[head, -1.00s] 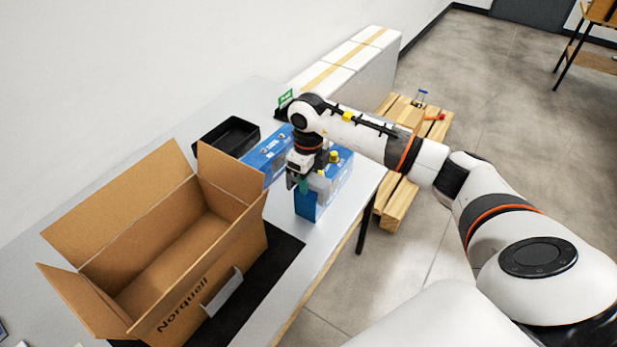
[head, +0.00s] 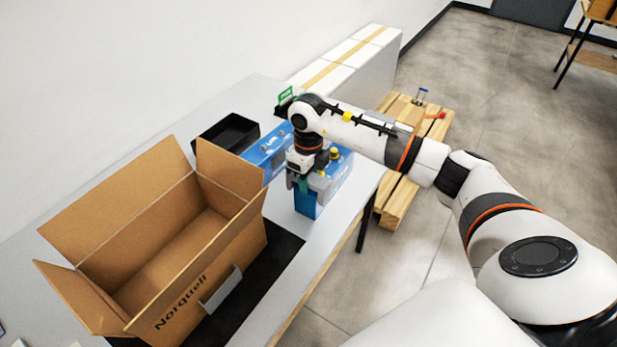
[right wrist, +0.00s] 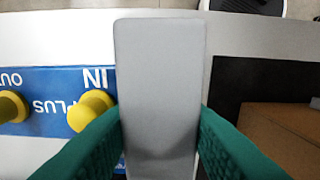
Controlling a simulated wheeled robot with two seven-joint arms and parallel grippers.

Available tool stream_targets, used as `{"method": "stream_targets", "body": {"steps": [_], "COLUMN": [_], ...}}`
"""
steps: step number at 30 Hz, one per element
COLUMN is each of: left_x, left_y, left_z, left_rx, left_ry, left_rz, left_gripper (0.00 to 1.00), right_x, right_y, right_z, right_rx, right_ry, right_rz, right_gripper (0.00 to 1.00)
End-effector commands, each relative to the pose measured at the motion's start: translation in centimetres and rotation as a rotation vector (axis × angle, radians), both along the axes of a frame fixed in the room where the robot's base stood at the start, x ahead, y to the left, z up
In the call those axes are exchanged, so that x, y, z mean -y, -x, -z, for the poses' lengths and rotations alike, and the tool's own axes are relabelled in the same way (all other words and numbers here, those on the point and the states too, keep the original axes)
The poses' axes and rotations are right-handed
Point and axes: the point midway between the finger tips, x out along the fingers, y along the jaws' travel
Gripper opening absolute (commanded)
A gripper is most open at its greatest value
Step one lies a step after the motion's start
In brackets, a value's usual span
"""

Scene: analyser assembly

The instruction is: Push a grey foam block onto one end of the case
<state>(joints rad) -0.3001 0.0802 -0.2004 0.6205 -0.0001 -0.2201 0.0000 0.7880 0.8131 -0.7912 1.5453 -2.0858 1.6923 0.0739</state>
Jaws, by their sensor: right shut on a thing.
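The case (head: 308,205), blue and white with yellow caps, stands at the table's right edge in the head view. In the right wrist view its blue label (right wrist: 45,92) reads "IN" and "PLUS", with two yellow caps. My right gripper (head: 303,185) is over the case's near end, pointing down. Its green fingers (right wrist: 160,140) are shut on the grey foam block (right wrist: 158,85), which lies across the case's end beside the label. Whether the block is fully seated cannot be told. The arm partly hides the case. My left gripper is not in view.
An open cardboard box (head: 165,255) stands on a black mat (head: 284,248) to the left. A black tray (head: 226,133) and another blue box (head: 268,152) are behind. White cartons (head: 345,65) line the wall. A wooden pallet (head: 400,190) is beyond the table edge.

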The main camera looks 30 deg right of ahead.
Motion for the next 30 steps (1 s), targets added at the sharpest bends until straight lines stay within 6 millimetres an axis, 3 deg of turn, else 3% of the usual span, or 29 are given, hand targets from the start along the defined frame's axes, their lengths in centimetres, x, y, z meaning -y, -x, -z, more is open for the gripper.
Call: {"method": "stream_targets", "body": {"steps": [13,14,18,30], "left_x": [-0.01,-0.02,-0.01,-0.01], "left_y": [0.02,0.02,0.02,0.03], "left_z": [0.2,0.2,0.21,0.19], "left_rx": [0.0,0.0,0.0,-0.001], "left_ry": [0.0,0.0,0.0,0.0], "left_rz": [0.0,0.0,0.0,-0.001], "left_gripper": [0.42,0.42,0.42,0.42], "right_x": [-0.01,-0.01,-0.01,0.08], "right_y": [0.06,0.07,0.09,0.1], "right_z": [0.36,0.37,0.42,0.44], "right_rx": [-0.003,-0.003,-0.004,-0.005], "right_ry": [0.0,0.0,0.001,0.002], "right_rz": [0.0,0.0,0.0,0.001], "right_gripper": [0.14,0.39,0.61,0.61]}}
